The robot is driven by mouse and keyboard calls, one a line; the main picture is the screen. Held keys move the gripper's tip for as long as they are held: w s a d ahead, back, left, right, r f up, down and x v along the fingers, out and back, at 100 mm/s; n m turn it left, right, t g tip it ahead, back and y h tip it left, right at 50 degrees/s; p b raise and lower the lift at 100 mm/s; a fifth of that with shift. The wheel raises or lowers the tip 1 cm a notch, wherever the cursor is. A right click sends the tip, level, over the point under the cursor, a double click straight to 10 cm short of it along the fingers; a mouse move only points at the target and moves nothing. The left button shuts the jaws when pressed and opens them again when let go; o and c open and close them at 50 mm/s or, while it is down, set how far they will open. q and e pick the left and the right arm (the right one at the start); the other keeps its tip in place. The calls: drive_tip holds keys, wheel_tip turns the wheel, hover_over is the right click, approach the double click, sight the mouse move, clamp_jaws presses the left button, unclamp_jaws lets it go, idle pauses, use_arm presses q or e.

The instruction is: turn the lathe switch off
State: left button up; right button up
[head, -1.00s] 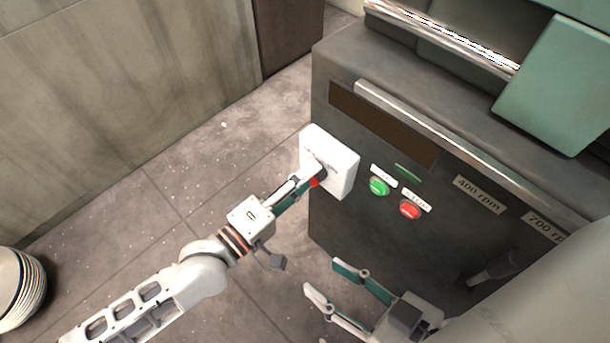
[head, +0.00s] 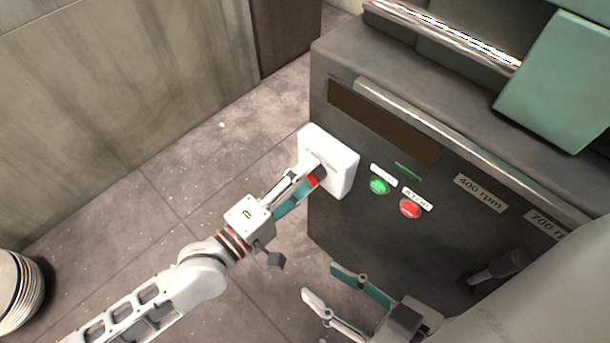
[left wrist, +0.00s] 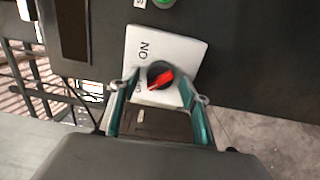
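The switch is a white plate (head: 342,165) on the dark front of the lathe (head: 335,65). Its black knob with a red pointer (left wrist: 160,78) shows in the left wrist view. The pointer is slanted, with one end toward the lower left. "ON" is printed on the plate, and a second label by the knob is partly hidden. My left gripper (head: 314,172) is at the knob, its fingers apart on either side of it; I cannot tell if they touch it. My right gripper (head: 318,280) is open and empty, lower down in front of the lathe.
A green button (head: 378,187) and a red button (head: 410,209) sit right of the switch, with rpm labels (head: 480,193) beyond. A dark lever (head: 497,267) sticks out lower right. Stacked bowls (head: 18,290) stand far left. The floor (head: 190,170) between is clear.

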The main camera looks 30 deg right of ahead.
use_arm(q)
drive_tip(key=v, duration=1.2)
idle(0.5)
